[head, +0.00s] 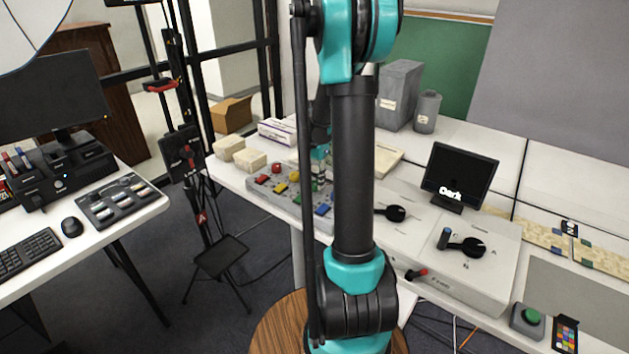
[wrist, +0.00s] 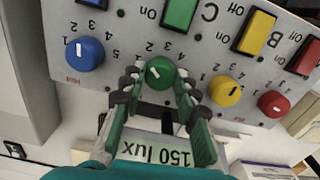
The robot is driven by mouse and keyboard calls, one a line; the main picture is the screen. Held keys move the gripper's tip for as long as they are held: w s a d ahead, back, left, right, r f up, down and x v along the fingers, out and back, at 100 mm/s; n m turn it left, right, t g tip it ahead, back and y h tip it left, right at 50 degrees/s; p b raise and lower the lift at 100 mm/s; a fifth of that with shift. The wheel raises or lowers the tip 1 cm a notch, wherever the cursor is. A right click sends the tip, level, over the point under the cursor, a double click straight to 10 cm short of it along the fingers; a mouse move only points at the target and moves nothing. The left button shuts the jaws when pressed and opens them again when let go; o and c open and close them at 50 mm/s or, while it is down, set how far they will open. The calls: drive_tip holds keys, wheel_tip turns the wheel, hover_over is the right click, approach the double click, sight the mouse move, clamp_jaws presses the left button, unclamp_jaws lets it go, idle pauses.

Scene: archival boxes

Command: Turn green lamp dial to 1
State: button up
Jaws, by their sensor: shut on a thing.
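The green lamp dial (wrist: 160,73) is a round knob on a grey control panel (wrist: 115,45), which looks upside down in the wrist view. The dial's white mark sits on its left side. Some printed numbers show above it; the gripper hides others. My gripper (wrist: 159,84) has its two fingers on either side of the dial and is shut on it. In the head view the panel (head: 262,195) stands on the long table, and my arm hides the green dial.
A blue dial (wrist: 84,54) is left of the green one; yellow (wrist: 225,91) and red (wrist: 273,104) dials are to its right. Green (wrist: 181,14), yellow (wrist: 254,32) and red (wrist: 304,56) switches sit above. A display reading 150 lux (wrist: 154,150) shows below, between the fingers.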

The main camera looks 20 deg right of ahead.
sight(315, 182)
drive_tip(key=n, duration=0.6)
idle(0.6)
drive_tip(key=o, duration=1.2)
drive_tip(key=shift+c, duration=0.2)
wheel_tip(315, 182, up, 12)
